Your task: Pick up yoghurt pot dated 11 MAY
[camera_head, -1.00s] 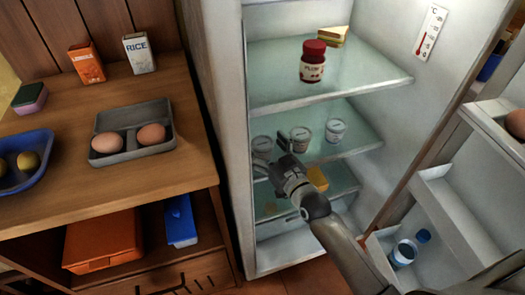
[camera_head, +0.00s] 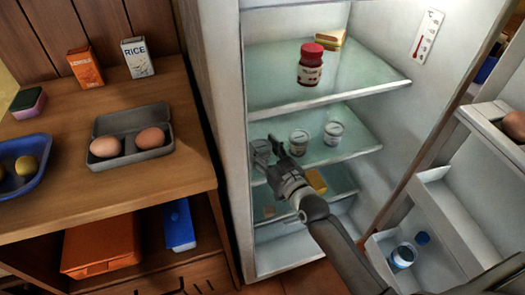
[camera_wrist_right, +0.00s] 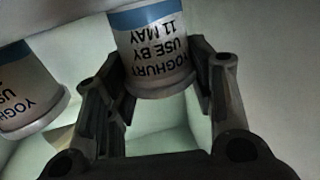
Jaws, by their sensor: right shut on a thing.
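The yoghurt pot dated 11 MAY (camera_wrist_right: 152,45) is a white pot with a blue band, between the fingers of my right gripper (camera_wrist_right: 160,88) in the right wrist view. Its text reads upside down there. In the head view this pot (camera_head: 261,148) is at the left end of the middle fridge shelf, partly hidden by my right gripper (camera_head: 267,155), which is shut on it. I cannot see clear lift off the shelf. A second yoghurt pot (camera_wrist_right: 28,92) is beside it; its date is cut off. My left gripper is not in view.
Two other pots (camera_head: 299,142) (camera_head: 334,132) stand to the right on the same glass shelf (camera_head: 345,150). A red-lidded jar (camera_head: 311,65) is on the shelf above. The fridge side wall is close on the left; the open door (camera_head: 450,190) is on the right.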

